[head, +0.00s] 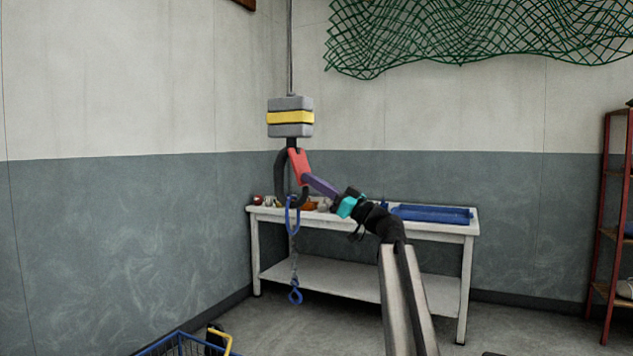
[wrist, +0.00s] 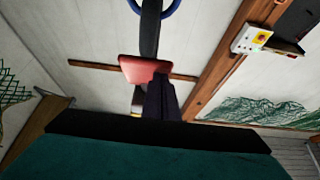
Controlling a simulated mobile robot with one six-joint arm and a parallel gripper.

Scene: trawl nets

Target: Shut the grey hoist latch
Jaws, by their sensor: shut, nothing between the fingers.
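The hoist block (head: 290,130) is grey with a yellow band and hangs from a cable. Its dark hook (head: 280,178) hangs below, with the mouth to the right. A red latch (head: 299,163) slopes down across the mouth towards the hook tip; whether it meets the tip is hard to tell. My gripper (head: 308,180), with purple fingers, is shut and empty, its tips at the latch's lower right side. In the wrist view the latch (wrist: 145,68) is just beyond my dark fingers (wrist: 159,92); contact is unclear. A blue ring (head: 292,202) hangs in the hook.
A chain with a blue lower hook (head: 295,295) hangs beneath. A white bench (head: 330,216) stands behind, with a blue tray (head: 432,214) and small items. A red shelf (head: 607,240) is at right, a blue basket (head: 170,347) at lower left. A green net (head: 470,35) hangs above.

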